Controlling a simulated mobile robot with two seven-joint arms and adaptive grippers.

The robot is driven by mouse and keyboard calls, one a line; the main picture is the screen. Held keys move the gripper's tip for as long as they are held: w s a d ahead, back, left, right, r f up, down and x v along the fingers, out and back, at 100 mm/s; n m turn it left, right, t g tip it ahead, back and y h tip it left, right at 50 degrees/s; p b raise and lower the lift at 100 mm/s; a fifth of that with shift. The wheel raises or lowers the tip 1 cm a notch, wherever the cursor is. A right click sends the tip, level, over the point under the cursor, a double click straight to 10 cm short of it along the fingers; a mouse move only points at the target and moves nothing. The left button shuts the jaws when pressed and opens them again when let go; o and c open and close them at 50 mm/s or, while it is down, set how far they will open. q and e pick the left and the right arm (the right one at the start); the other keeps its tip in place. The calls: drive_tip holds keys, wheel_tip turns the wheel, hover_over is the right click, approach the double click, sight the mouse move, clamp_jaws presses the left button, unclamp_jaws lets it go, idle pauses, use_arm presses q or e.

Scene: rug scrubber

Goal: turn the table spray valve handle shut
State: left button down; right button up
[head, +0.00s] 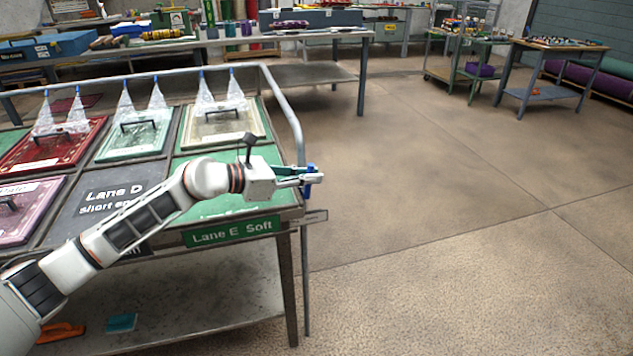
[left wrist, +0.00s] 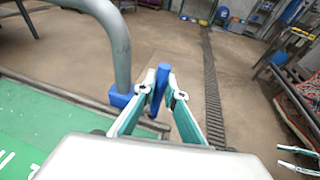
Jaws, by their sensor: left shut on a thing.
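The blue valve handle (head: 310,170) is at the right front corner of the table, beside the grey pipe frame. It also shows in the left wrist view (left wrist: 160,88) as an upright, slightly tilted blue lever. My left gripper (head: 303,178) has its fingers on both sides of the handle and is shut on it; its fingertips show in the left wrist view (left wrist: 160,92). A blue valve body (left wrist: 119,97) sits at the foot of the pipe (left wrist: 112,40), left of the handle. My right gripper (left wrist: 298,162) shows at the right edge of the left wrist view, fingers apart and empty.
The table (head: 292,214) holds several framed rug panels and clear spray cones under the pipe (head: 288,112). A small label plate (head: 314,217) sticks out below the handle. The floor right of the table is clear. A workbench (head: 362,75) stands behind.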

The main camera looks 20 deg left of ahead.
use_arm(q)
drive_tip(key=shift+s+a+f+t+h+b, duration=0.15)
drive_tip(key=shift+a+f+t+h+b, duration=0.15)
drive_tip(key=shift+f+t+h+b, duration=0.4)
drive_tip(key=shift+r+b, duration=0.35)
drive_tip(key=shift+r, duration=0.35)
drive_tip(key=c, duration=2.1)
unclamp_jaws()
drive_tip(key=shift+s, duration=0.1)
drive_tip(key=v, duration=1.2)
drive_tip(key=shift+a, duration=0.1)
